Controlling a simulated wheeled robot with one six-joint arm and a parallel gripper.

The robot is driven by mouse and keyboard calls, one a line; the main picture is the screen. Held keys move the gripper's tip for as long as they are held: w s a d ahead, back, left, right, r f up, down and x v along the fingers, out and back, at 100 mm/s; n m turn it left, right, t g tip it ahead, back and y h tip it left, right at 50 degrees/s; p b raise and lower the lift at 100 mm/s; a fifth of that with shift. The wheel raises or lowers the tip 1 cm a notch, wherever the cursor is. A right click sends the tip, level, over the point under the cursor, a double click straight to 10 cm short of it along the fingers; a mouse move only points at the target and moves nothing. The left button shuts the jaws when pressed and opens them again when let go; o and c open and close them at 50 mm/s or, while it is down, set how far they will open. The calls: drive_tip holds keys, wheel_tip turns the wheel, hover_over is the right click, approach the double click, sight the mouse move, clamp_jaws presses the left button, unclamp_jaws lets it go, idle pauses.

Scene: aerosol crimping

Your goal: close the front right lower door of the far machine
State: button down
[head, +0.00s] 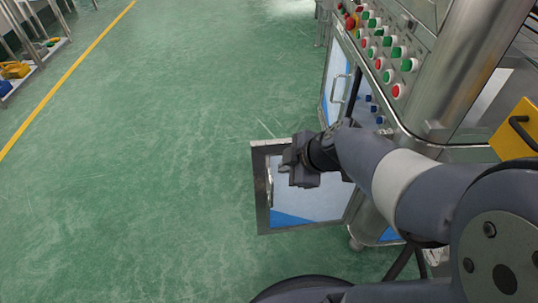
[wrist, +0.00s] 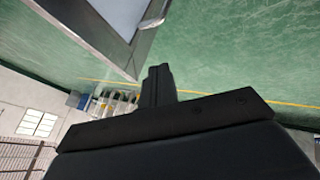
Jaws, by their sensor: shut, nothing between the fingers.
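The machine (head: 458,75) stands at the right in the head view, with a panel of coloured buttons. Its lower door (head: 262,215) is swung wide open, a metal frame around a white and blue panel, with a handle (head: 270,187) near its left edge. My gripper (head: 286,168) is at the upper left part of this door, shut and empty, and hides part of the panel. I cannot tell whether it touches the door. In the wrist view, the door's metal edge (wrist: 132,62) shows just beyond the closed fingers (wrist: 158,75).
A yellow box (head: 518,130) is at the right. Green floor left of the open door is clear, up to a yellow line (head: 70,78). Racks (head: 30,55) stand at the far left.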

drive_tip(key=b, duration=0.2)
approach(261, 164)
wheel_tip(261, 164, down, 3)
drive_tip(key=s+a, duration=0.2)
drive_tip(key=w, duration=0.2)
drive_tip(key=shift+w+f, duration=0.3)
drive_tip(key=shift+w, duration=0.1)
drive_tip(key=shift+w+p, duration=0.3)
drive_tip(key=shift+w, duration=0.4)
